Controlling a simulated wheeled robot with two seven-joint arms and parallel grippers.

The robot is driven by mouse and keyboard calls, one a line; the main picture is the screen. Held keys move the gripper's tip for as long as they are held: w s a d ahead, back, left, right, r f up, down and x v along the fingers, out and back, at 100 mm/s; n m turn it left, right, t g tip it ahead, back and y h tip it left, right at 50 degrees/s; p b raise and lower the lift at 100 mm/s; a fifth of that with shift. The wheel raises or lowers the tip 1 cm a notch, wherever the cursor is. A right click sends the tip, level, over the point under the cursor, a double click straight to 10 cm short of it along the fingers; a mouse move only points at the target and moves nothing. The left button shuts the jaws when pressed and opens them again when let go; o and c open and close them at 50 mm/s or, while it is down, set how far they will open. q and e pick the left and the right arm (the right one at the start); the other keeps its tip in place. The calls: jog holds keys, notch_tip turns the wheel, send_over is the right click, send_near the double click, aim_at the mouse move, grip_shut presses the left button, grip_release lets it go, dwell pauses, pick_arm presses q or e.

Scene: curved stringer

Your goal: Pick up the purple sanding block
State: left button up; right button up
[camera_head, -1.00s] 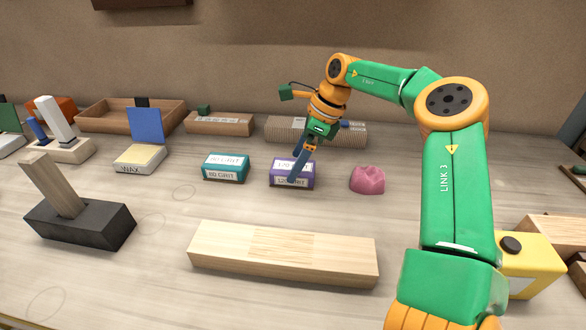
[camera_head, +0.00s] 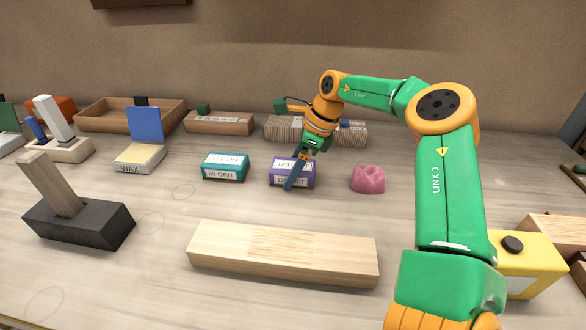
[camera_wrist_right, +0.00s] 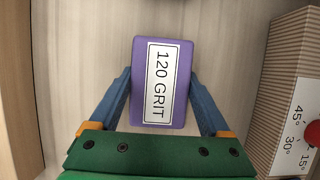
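The purple sanding block (camera_head: 279,178), labelled 120 GRIT, sits on the workbench between a teal block and a pink lump. My right gripper (camera_head: 294,176) is over it, with its blue fingers partly hiding the block's label. In the right wrist view the purple block (camera_wrist_right: 184,60) lies between the two blue fingers of the gripper (camera_wrist_right: 162,95), which are spread apart. The head view does not show clearly how far down the fingers reach. My left gripper is not in view.
A teal sanding block (camera_head: 225,168) stands to the left and a pink lump (camera_head: 368,179) to the right. A long pale wood board (camera_head: 330,257) lies in front. A ribbed block with angle marks (camera_head: 356,134) is behind. Bare bench lies between the blocks and the board.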

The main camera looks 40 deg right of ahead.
jog(key=c, duration=0.4)
jog(key=shift+r, duration=0.3)
notch_tip(320, 180, up, 10)
jog(key=shift+f+p, duration=0.1)
jog(key=shift+p, duration=0.95)
jog(key=o, duration=0.9)
jog(key=c, duration=0.6)
